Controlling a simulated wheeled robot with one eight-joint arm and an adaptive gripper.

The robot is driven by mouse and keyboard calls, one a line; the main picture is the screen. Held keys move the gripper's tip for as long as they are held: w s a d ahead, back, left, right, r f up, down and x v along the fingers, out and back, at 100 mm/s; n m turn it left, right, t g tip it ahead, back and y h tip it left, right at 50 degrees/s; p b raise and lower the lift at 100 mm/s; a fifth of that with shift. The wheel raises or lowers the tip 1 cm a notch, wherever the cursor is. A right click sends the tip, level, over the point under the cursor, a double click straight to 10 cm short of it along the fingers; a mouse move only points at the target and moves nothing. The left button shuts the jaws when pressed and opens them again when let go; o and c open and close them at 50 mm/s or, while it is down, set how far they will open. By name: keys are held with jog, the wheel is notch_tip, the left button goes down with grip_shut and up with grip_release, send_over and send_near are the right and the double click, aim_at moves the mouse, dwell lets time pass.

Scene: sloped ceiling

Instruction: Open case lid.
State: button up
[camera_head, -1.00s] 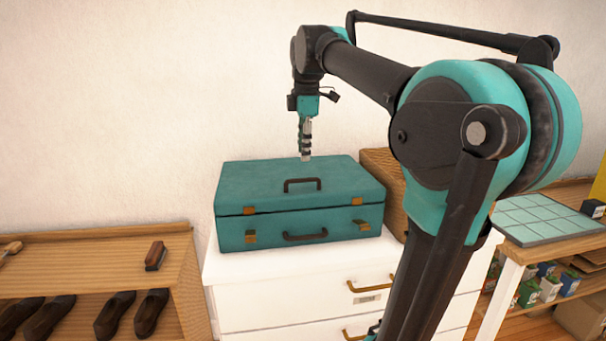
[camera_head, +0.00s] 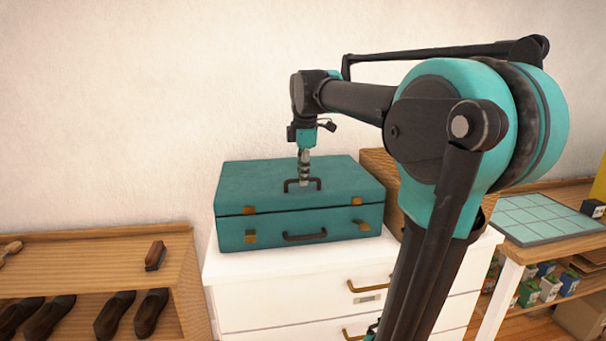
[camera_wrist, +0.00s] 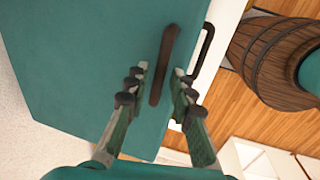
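The teal case (camera_head: 245,185) lies flat on the white drawer unit with its lid shut. A dark handle (camera_head: 288,185) is on top of the lid, and a second dark handle (camera_head: 304,237) is on the front. Brass latch parts (camera_head: 250,237) show at the front left and right. My gripper (camera_head: 304,183) points down at the lid handle. In the wrist view my gripper (camera_wrist: 160,70) is open, its fingers apart on either side of the lid handle (camera_wrist: 167,45). I cannot tell whether either finger touches it.
The white drawer unit (camera_head: 285,275) carries the case, with a brown wooden box (camera_head: 377,160) close at its right. A wooden shelf with shoes (camera_head: 95,250) stands at the left. A tiled table (camera_head: 540,215) is at the right. The white wall is behind. A barrel (camera_wrist: 275,55) shows in the wrist view.

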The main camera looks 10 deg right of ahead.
grip_shut()
